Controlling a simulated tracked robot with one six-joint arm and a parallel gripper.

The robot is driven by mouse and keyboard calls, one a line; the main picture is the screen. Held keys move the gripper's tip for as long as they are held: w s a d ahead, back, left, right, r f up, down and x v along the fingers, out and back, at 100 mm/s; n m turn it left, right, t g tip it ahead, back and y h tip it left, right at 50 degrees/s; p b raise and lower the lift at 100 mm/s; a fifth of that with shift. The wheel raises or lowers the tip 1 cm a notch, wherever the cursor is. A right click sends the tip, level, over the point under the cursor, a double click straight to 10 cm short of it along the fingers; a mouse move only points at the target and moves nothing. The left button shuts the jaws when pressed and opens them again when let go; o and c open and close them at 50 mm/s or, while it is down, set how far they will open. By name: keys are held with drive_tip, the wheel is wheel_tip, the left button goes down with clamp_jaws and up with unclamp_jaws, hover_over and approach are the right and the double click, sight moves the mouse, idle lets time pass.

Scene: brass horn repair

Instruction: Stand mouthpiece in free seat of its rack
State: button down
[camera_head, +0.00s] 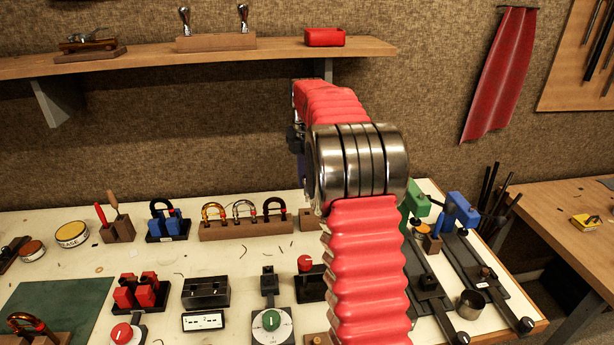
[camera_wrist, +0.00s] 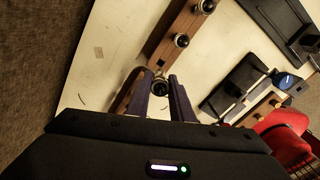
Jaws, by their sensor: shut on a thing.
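In the wrist view, my gripper (camera_wrist: 159,77) is shut on a mouthpiece (camera_wrist: 160,88), seen nearly end-on as a dark round cup with a pale rim between the two fingers. A long wooden rack (camera_wrist: 165,52) runs slantwise under and beyond the fingertips. Two other mouthpieces stand in it, one near its middle (camera_wrist: 181,40) and one at its far end (camera_wrist: 205,6). The held mouthpiece appears in line with them over the rack's near part. I cannot tell whether its lower end is in a seat. In the head view my arm hides the gripper and held mouthpiece.
Close on the right in the wrist view are a dark box (camera_wrist: 234,88) and red pieces (camera_wrist: 285,135). In the head view, a wooden block with horn slides (camera_head: 258,229) stands left of my arm.

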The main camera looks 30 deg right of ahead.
sight(307, 200)
drive_tip(key=shift+f, duration=1.65)
drive_tip(key=shift+f, duration=1.75)
idle(1.1)
drive_tip(key=c, duration=1.5)
unclamp_jaws()
drive_tip(key=shift+r, duration=0.1)
wheel_tip(307, 200, up, 7)
drive_tip(key=shift+f, duration=0.1)
drive_tip(key=shift+r, duration=0.2)
